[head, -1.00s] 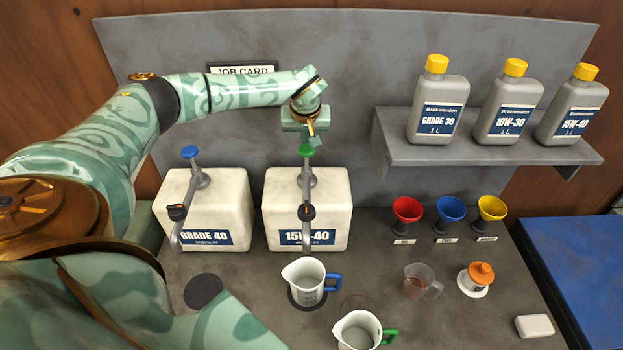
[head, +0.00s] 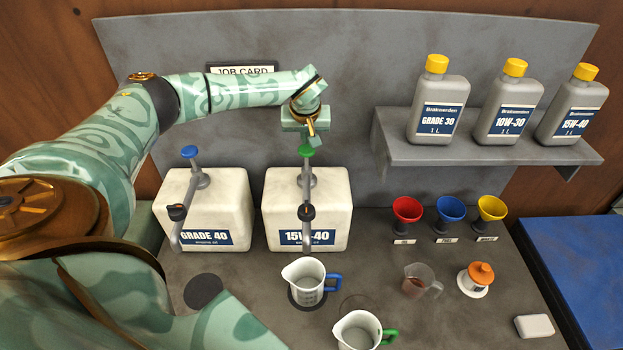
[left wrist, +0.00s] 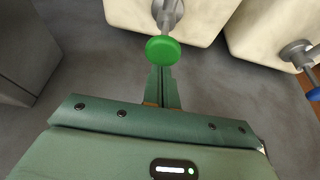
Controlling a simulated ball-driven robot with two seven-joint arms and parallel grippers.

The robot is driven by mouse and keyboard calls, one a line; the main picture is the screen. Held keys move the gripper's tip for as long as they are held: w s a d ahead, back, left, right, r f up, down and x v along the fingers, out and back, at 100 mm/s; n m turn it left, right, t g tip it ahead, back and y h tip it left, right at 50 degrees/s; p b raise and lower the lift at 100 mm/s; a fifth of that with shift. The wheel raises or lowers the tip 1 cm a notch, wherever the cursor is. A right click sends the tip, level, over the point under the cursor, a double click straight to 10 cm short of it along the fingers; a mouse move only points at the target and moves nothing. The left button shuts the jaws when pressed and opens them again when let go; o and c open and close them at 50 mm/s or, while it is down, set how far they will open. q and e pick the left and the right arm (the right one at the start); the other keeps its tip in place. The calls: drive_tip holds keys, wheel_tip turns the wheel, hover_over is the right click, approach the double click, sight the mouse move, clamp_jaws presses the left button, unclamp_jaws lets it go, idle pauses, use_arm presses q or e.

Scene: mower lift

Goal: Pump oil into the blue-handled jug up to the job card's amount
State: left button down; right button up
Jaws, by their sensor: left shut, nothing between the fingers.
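The blue-handled jug (head: 306,281) stands upright on a dark round spot at the front of the bench, below the 15W-40 drum's spout. The white 15W-40 drum (head: 335,200) has a pump with a green knob (head: 306,151); the knob also shows in the left wrist view (left wrist: 163,49). The white GRADE 40 drum (head: 230,205) on the left has a blue-knobbed pump (head: 189,152). My left gripper (head: 308,136) is shut and empty, right above the green knob; I cannot tell whether it touches. The job card (head: 243,70) is mostly hidden behind my left arm. My right gripper is out of view.
A green-handled jug (head: 357,331) stands at the front edge. A small clear cup with reddish liquid (head: 415,286), an orange-topped container (head: 476,278) and a white block (head: 534,326) stand right. Red, blue and yellow funnels (head: 450,210) stand behind. A shelf (head: 480,150) holds bottles.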

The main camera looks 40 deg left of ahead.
sight(306, 151)
use_arm(q)
drive_tip(key=shift+f, duration=0.1)
drive_tip(key=shift+f+b, duration=0.35)
drive_tip(key=shift+f, duration=0.5)
drive_tip(key=shift+f+b, duration=0.85)
drive_tip(key=shift+f, duration=1.4)
drive_tip(key=shift+r, duration=0.15)
wheel_tip(306, 151, up, 6)
drive_tip(key=p, duration=0.7)
drive_tip(key=shift+r, duration=0.1)
